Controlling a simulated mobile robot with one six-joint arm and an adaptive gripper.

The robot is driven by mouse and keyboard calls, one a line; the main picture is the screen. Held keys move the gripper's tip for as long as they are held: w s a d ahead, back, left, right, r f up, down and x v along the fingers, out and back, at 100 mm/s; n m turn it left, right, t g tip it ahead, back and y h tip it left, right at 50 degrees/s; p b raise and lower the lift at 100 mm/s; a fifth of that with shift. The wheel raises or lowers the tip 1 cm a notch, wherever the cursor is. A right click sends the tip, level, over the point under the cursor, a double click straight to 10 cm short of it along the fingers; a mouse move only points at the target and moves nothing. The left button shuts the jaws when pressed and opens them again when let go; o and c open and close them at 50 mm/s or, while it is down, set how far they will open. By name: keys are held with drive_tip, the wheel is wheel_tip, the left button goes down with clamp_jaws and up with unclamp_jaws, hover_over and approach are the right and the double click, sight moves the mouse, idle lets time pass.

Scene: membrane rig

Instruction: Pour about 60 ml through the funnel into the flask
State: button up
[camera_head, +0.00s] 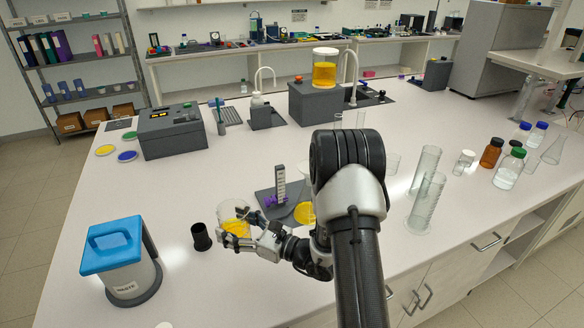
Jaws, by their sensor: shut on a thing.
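My gripper (246,230) is shut on a clear glass beaker (230,210) with yellow liquid in its lower part. The beaker is at the front middle of the bench, left of a grey stand (265,205) with a pale upright and purple clamp parts. Right of the upright, clear glassware with yellow in it (304,213) shows partly behind my arm; it may be the flask. A pale shape above it may be the funnel, but my arm hides much of it. I cannot tell whether the beaker touches the bench.
A black cup (201,237) stands close left of the beaker. A blue-lidded waste bin (118,258) is at the front left. Two tall glass cylinders (426,190) and several bottles (491,153) stand right. A grey instrument (171,131) is behind; the bench between is clear.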

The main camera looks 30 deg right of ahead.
drive_tip(key=w+d+r, duration=0.5)
drive_tip(key=w+d, duration=0.1)
drive_tip(key=d, duration=0.1)
drive_tip(key=w+d+r+h+b, duration=0.1)
drive_tip(key=w+d+r, duration=0.4)
drive_tip(key=d, duration=0.3)
drive_tip(key=shift+w+d, duration=0.25)
drive_tip(key=shift+w, duration=0.3)
drive_tip(key=shift+r+m, duration=0.1)
drive_tip(key=shift+m, duration=0.2)
